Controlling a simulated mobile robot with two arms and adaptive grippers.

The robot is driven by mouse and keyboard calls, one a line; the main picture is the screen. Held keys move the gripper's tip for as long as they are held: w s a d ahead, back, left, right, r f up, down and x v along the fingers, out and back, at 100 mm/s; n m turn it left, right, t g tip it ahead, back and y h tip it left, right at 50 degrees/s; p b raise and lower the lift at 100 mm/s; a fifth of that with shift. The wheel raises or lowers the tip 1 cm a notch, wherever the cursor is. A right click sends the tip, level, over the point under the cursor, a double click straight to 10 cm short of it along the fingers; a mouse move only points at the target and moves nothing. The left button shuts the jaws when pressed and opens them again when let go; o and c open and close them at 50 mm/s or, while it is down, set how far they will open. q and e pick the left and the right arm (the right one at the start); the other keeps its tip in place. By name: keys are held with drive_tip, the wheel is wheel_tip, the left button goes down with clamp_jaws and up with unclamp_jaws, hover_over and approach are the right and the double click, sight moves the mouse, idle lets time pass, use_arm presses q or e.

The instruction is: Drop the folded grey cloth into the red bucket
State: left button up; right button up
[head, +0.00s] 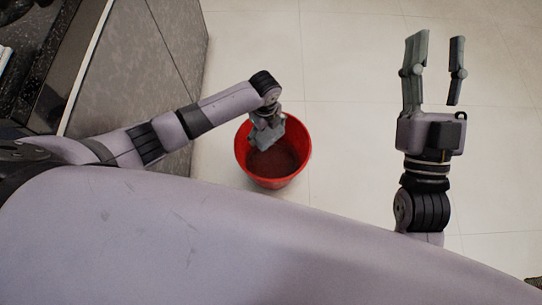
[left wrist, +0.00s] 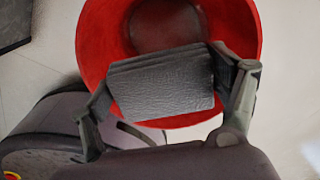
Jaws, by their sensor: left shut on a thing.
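The folded grey cloth (left wrist: 162,85) is held between the two fingers of my left gripper (left wrist: 168,95) in the left wrist view. In the head view the left gripper (head: 266,131) points down over the red bucket (head: 305,150), and the cloth is hard to tell apart from it. The red bucket stands on the floor, and its open mouth lies beneath the cloth in the left wrist view (left wrist: 97,35). The inside that shows looks empty. My right gripper (head: 436,75) is open and empty, well to the right of the bucket.
A grey-fronted cabinet (head: 135,75) with a dark speckled top stands at the left, close to the bucket and my left arm. The pale tiled floor (head: 340,50) is clear between the bucket and my right gripper.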

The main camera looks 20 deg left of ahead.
use_arm(q)
drive_tip(key=o, duration=1.2)
drive_tip(key=shift+c, duration=0.2)
wheel_tip(320, 180, up, 12)
